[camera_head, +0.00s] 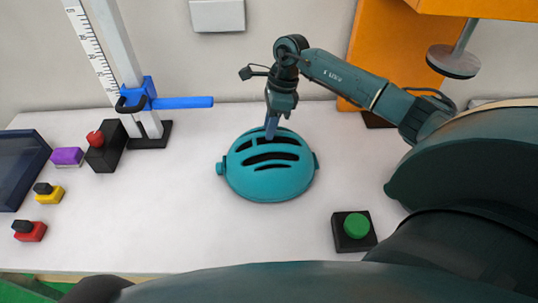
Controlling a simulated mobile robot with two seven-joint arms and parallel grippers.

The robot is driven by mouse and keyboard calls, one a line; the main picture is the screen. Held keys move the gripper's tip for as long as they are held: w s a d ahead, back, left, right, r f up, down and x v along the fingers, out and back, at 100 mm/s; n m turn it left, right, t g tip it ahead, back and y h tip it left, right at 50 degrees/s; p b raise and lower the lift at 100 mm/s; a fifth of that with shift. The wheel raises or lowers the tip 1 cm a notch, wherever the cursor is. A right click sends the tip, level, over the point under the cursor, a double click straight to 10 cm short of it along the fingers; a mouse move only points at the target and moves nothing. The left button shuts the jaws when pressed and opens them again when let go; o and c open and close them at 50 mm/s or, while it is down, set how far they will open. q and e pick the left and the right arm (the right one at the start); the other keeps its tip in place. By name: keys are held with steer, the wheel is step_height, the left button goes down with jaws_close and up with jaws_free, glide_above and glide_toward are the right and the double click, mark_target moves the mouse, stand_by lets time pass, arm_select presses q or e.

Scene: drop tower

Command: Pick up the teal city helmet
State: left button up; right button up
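The teal city helmet (268,182) sits on the white table in the middle of the head view, dome up, with dark vent slots. My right gripper (271,128) reaches down over the helmet's far, upper part. Its fingers overlap the upper vent slots in the picture. I see the fingers nearly edge-on, so I cannot tell whether they are open or shut, or whether they touch the helmet. My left gripper is not in view.
A black box with a green button (356,226) is right of the helmet. A blue-armed scale stand (150,135) and a black box with a red knob (105,150) stand left. Small coloured blocks and a dark blue tray (18,165) lie far left. The table around the helmet is clear.

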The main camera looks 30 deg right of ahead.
steer(key=x, duration=0.3)
steer(key=shift+w+a, duration=0.15)
steer(key=shift+a, duration=0.05)
jaws_close()
